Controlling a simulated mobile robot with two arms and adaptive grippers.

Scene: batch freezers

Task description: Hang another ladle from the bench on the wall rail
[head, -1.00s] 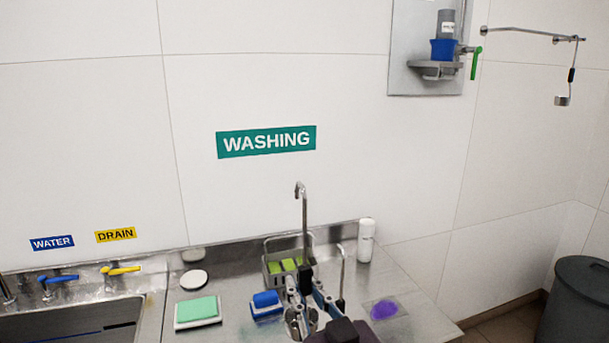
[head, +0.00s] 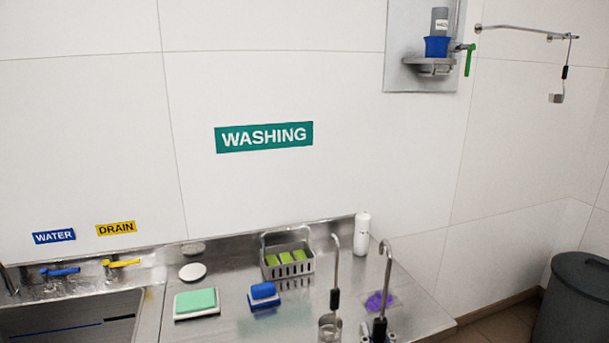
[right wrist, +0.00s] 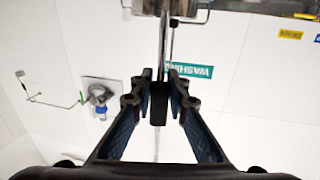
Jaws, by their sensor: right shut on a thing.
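My right gripper (head: 378,337) shows at the bottom edge of the head view, shut on the black grip of a steel ladle (head: 387,268) held upright. The same ladle's black grip (right wrist: 158,103) sits between the fingers in the right wrist view. Its bowl is hidden in the head view. A second steel ladle (head: 336,268) stands on the bench (head: 240,320) just left of the held one. The wall rail (head: 515,32) is at the upper right, with one ladle (head: 564,72) hanging near its outer end. The rail (right wrist: 50,101) also shows in the wrist view. My left gripper is out of view.
On the bench are a grey basket (head: 300,268) with green sponges, a blue brush (head: 263,291), a green pad (head: 196,301), a white bottle (head: 362,236) and a purple item (head: 377,301). A wall dispenser (head: 437,47) is left of the rail. A grey bin (head: 580,300) stands right.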

